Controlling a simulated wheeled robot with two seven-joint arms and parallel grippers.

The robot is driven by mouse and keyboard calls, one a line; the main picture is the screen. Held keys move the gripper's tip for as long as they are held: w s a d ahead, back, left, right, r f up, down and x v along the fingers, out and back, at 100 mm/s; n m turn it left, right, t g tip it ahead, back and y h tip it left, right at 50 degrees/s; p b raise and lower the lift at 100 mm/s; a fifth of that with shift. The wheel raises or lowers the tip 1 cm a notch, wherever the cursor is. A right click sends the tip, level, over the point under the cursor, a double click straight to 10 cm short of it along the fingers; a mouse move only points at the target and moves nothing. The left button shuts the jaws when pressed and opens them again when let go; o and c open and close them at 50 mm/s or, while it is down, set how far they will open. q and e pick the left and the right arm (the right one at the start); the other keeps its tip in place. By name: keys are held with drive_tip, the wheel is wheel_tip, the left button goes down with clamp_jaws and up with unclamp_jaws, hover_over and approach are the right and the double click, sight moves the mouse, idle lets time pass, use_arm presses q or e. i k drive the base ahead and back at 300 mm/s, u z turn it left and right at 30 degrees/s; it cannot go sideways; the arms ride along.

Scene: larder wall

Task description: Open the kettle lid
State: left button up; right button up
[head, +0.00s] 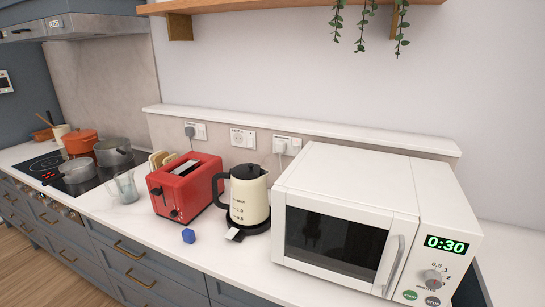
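The kettle (248,196) stands upright on the counter in the head view, between the red toaster and the white microwave. It has a cream body, a black handle on its left side and a black base. Its black lid (246,171) sits on top and looks closed. Neither of my grippers shows in the head view.
A red toaster (186,187) stands left of the kettle, and a white microwave (430,205) stands close on its right. A blue cube (188,236) and a glass jug (125,188) are on the counter (215,260). Pots stand on the hob (45,168). A wooden shelf (240,5) hangs above.

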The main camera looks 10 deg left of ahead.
sight(246, 171)
drive_tip(key=z, duration=2.15)
drive_tip(key=k, duration=0.95)
drive_tip(key=u, duration=0.9)
drive_tip(key=i, duration=0.5)
drive_tip(key=u, duration=0.05)
